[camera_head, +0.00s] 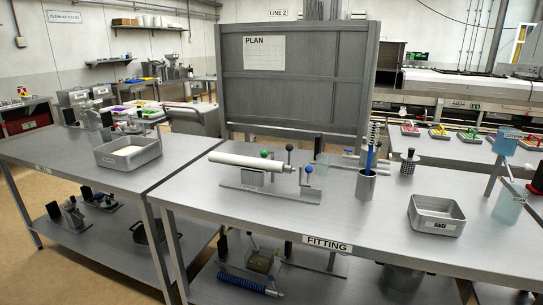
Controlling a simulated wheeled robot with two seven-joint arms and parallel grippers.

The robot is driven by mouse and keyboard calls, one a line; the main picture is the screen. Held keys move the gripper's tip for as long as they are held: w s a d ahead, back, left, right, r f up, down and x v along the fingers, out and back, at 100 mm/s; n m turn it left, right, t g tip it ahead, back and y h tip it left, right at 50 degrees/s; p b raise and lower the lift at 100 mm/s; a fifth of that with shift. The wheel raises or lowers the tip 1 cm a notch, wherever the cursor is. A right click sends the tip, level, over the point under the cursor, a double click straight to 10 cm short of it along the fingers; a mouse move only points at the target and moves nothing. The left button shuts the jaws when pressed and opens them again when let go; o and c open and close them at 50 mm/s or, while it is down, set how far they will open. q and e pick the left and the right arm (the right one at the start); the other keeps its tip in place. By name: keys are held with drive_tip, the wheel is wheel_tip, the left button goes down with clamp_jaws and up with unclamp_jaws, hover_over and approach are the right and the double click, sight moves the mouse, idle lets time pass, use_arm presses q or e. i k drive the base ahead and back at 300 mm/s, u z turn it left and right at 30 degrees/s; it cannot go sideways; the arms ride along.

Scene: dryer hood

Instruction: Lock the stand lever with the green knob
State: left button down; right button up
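A long white cylinder (250,162) lies across a low metal stand (270,190) on the steel table in the middle. A green knob (264,153) shows just above and behind the cylinder; the cylinder hides the lever below it. A black knob (289,147) stands upright on a thin rod to its right. A blue knob (308,168) sits further right, at the stand's right end. I cannot tell from here whether the green-knob lever is locked. Neither of my grippers is in view.
A metal cup (366,186) with a brush and tools stands right of the stand. A tray marked RINSE (436,214) sits further right. Blue-tinted containers (509,203) are at the right edge. Another tray (128,151) is on the left table. The table front is clear.

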sight(264, 154)
drive_tip(key=z, duration=0.7)
drive_tip(key=i, duration=1.4)
drive_tip(key=u, duration=0.2)
